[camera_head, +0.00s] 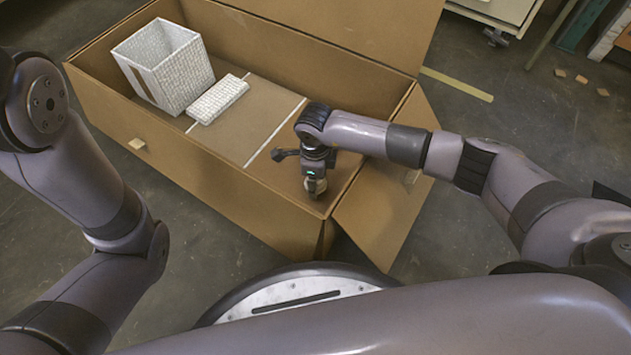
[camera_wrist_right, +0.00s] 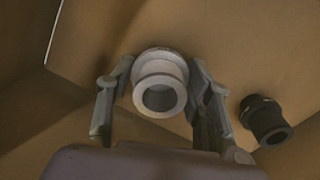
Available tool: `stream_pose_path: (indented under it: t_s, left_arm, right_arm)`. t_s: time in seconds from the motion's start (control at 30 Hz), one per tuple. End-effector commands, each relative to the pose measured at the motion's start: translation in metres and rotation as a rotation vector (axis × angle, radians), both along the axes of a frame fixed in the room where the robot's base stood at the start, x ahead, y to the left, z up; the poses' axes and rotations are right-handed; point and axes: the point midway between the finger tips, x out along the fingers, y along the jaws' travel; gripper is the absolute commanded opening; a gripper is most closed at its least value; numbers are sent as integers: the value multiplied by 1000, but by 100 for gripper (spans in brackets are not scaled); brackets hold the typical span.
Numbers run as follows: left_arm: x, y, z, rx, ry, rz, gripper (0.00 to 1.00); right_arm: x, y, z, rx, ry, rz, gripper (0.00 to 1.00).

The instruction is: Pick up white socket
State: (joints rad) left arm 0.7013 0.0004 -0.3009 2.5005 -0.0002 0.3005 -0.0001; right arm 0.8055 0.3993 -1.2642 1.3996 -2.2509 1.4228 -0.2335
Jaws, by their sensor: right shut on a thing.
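The white socket (camera_wrist_right: 160,84) shows in the right wrist view as a pale ring-shaped part with a flange and a dark hole. My right gripper (camera_wrist_right: 163,92) is shut on it, with one finger on each side. In the head view my right gripper (camera_head: 315,188) points down inside the near right corner of the cardboard box (camera_head: 190,165), and the socket there is mostly hidden by the fingers. I cannot tell whether the socket touches the box floor. My left arm shows at the left of the head view, but its gripper is out of view.
A black socket (camera_wrist_right: 266,120) lies close to the right of the gripper in the right wrist view. Box walls and open flaps surround my right gripper.

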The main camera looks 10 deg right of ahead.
Motion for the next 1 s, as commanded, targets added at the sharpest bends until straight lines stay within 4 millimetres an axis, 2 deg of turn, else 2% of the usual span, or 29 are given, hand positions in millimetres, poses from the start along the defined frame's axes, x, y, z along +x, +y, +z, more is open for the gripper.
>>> stream_pose_path:
  t_s: [0.17, 0.43, 0.57, 0.77, 0.83, 1.0]
  left_arm:
    - [0, 0, 0, 0, 0, 0, 0]
    - [0, 0, 1, 0, 1, 0, 0]
    - [0, 0, 6, 0, 1, 0, 0]
    - [3, 1, 23, -2, 10, -1, 0]
    - [18, 1, 19, -4, 51, 0, 0]
    - [41, 3, 15, -8, 123, -5, 0]
  right_arm:
    - [0, 0, 0, 0, 0, 0, 18]
    - [0, 0, 2, 0, -1, 0, 18]
    - [1, 0, 10, 0, -1, 0, 18]
    - [1, 0, 39, 0, -3, 0, 18]
    - [1, 0, 51, 0, -3, 0, 18]
    - [1, 0, 90, 0, -3, 1, 18]
